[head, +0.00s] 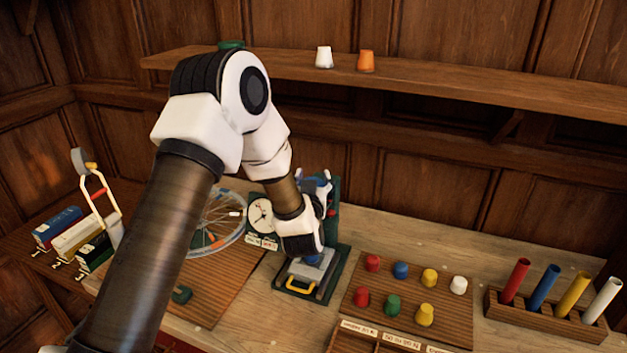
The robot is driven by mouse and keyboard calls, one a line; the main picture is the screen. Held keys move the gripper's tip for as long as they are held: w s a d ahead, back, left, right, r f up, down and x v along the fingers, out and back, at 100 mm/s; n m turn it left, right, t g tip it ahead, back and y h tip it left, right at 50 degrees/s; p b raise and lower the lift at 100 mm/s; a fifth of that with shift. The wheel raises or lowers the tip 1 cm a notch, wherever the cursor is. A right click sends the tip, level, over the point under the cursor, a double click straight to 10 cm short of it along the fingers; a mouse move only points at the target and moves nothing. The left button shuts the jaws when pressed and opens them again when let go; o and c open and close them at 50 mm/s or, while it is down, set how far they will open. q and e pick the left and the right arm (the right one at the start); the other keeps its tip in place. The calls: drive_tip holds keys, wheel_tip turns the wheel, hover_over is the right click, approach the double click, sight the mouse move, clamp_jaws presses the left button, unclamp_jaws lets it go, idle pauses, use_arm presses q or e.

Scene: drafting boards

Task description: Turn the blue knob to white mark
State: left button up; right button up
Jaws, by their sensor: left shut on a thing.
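My left arm reaches in from the lower left, and its gripper (312,259) points down over a grey block on a dark green stand (336,262). The fingers are mostly hidden behind my wrist. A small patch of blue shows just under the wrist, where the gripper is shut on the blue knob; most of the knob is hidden. I cannot make out a white mark near it. A yellow handle (300,284) sticks out at the front of the block. My right gripper is not in view.
Left of the stand are a white-faced dial (262,214) and a spoked wheel (228,238). To the right, a wooden board (384,298) bears several coloured pegs, and a rack (545,313) holds coloured tubes. A shelf (450,82) with small cups runs above.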

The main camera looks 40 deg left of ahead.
use_arm(q)
drive_tip(key=o, duration=0.9)
drive_tip(key=shift+f, duration=0.15)
drive_tip(key=v, duration=1.1)
drive_tip(key=shift+s+d, duration=0.2)
drive_tip(key=shift+s, duration=0.15)
